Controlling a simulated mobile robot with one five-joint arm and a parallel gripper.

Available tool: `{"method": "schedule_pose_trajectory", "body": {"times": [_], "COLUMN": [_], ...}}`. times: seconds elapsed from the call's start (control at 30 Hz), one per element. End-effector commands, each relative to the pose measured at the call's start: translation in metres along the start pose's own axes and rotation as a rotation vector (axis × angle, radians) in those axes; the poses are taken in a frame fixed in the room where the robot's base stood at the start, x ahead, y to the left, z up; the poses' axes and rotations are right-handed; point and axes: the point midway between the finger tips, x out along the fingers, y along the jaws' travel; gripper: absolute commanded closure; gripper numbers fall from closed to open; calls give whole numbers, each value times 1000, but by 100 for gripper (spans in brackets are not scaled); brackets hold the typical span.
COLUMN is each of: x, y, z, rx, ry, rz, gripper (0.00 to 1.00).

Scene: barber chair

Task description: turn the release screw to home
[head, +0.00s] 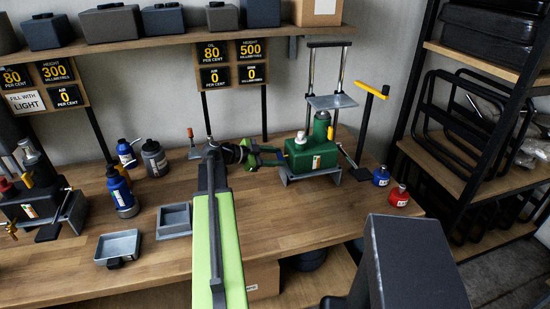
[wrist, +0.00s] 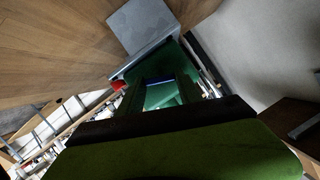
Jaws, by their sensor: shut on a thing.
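The green hydraulic unit (head: 312,156) stands on a grey base on the bench, with a green cylinder and a lift plate (head: 332,102) above it. My gripper (head: 276,157) reaches in from the left and is at the unit's left end. In the wrist view my gripper (wrist: 162,90) has its dark fingers against the green body, shut on a small part there. This is where the release screw appears to be. The fingers hide most of it, so its turn angle cannot be read. A red part (wrist: 118,85) shows beside the fingers.
A yellow-handled lever (head: 372,90) stands right of the unit. Blue (head: 381,176) and red (head: 399,195) bottles stand at the right bench edge. Gauge signs (head: 232,64) hang behind.

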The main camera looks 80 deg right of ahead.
Motion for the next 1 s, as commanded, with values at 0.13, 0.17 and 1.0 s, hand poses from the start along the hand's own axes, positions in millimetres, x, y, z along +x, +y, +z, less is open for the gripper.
{"method": "schedule_pose_trajectory", "body": {"times": [0.13,0.17,1.0], "x": [0,0,2], "y": [2,2,10], "z": [1,1,8], "rx": [20,29,668], "ry": [-1,-1,-3], "rz": [-8,-12,-275], "gripper": [99,99,99]}}
